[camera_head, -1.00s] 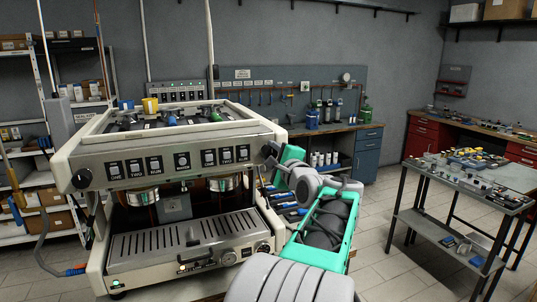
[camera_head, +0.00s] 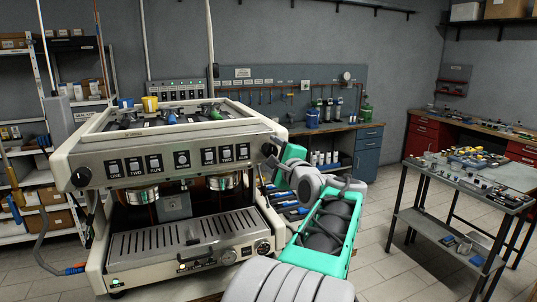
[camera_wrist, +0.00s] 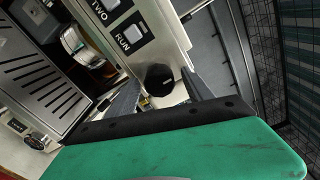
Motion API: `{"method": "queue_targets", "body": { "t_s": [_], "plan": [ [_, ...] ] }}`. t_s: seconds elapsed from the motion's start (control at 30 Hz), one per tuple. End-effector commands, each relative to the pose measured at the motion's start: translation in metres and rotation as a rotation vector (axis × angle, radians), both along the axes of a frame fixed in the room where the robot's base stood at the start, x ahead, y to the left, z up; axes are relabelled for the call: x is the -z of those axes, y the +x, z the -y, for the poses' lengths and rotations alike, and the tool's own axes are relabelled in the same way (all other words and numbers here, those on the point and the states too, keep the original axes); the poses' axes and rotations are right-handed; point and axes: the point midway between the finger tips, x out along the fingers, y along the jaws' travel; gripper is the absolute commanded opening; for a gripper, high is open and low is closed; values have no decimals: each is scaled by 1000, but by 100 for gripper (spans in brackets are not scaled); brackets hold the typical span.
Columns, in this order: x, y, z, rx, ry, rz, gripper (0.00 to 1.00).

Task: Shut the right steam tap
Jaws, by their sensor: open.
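The right steam tap is a round black knob (camera_wrist: 159,79) at the right end of the coffee machine's front panel. It shows small in the head view (camera_head: 268,149), partly crowded by my arm's end. My gripper (camera_wrist: 160,86) is open, with one dark finger on each side of the knob in the wrist view. Whether the fingers touch the knob I cannot tell. The left black knob (camera_head: 82,178) is at the panel's other end. The coffee machine (camera_head: 180,150) stands on a bench.
My green and grey arm reaches in from the lower right. A drip tray (camera_head: 185,238) lies under the brew heads. Blue-handled tools (camera_head: 290,210) lie beside the machine. A metal table with parts (camera_head: 460,175) stands at the right, with open floor between.

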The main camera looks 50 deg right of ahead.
Motion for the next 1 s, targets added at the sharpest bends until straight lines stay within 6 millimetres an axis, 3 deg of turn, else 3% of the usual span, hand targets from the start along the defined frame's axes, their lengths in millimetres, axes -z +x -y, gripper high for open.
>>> {"method": "queue_targets", "body": {
  "t_s": [0.3,0.73,0.87,0.97,1.0],
  "plan": [
    [2,-53,-29,6,-3,2,60],
    [0,-57,-35,1,-2,1,60],
    [8,-40,-48,-25,-27,-50,60],
    [33,-1,-86,-100,-103,-196,60],
    [48,18,-109,-147,-153,-279,60]
  ]
}}
